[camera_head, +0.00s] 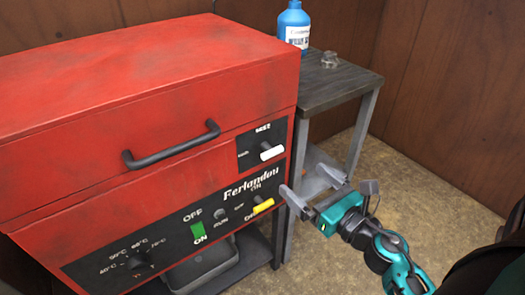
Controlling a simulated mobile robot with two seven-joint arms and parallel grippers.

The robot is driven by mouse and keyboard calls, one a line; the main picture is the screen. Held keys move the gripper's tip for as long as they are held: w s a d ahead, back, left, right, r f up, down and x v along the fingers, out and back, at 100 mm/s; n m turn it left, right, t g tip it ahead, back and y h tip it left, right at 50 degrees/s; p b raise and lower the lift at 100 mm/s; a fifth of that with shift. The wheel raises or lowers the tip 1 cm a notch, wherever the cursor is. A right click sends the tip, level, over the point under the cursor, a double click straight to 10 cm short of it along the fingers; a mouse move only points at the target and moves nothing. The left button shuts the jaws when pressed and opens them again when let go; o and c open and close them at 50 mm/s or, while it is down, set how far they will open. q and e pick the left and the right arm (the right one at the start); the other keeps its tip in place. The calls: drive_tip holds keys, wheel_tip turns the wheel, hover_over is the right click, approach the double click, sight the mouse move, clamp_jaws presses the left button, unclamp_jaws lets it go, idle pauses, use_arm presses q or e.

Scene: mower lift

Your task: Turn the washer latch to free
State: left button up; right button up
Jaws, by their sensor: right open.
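The red washer (120,100) fills the left and middle of the head view, its lid down. A white lever (271,152) sits on a small black panel at the upper right of its front. A yellow lever (263,206) sits below it, at the right end of the lower control panel. The labels are too small to tell which lever is the latch. My right gripper (308,187) is open and empty, just right of the washer's front corner. It is apart from both levers and closer to the yellow one. My left gripper is not in view.
A black handle (172,146) sticks out from the washer's front. The lower panel carries a dial (136,262) and a green switch (198,231). A dark side table (335,88) behind my right gripper holds a blue bottle (293,25). Floor at right is clear.

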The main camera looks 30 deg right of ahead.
sight(275, 154)
drive_tip(key=w+p, duration=0.1)
drive_tip(key=w, duration=0.6)
drive_tip(key=w+a+p, duration=0.1)
drive_tip(key=w, duration=0.3)
drive_tip(key=shift+w+p, duration=0.25)
drive_tip(key=shift+p, duration=0.1)
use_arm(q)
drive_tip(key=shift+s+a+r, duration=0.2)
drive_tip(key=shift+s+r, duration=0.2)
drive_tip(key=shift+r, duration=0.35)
use_arm(e)
drive_tip(key=shift+w, duration=0.55)
drive_tip(key=shift+c, duration=0.2)
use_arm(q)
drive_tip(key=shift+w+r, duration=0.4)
use_arm(e)
drive_tip(key=c, duration=0.9)
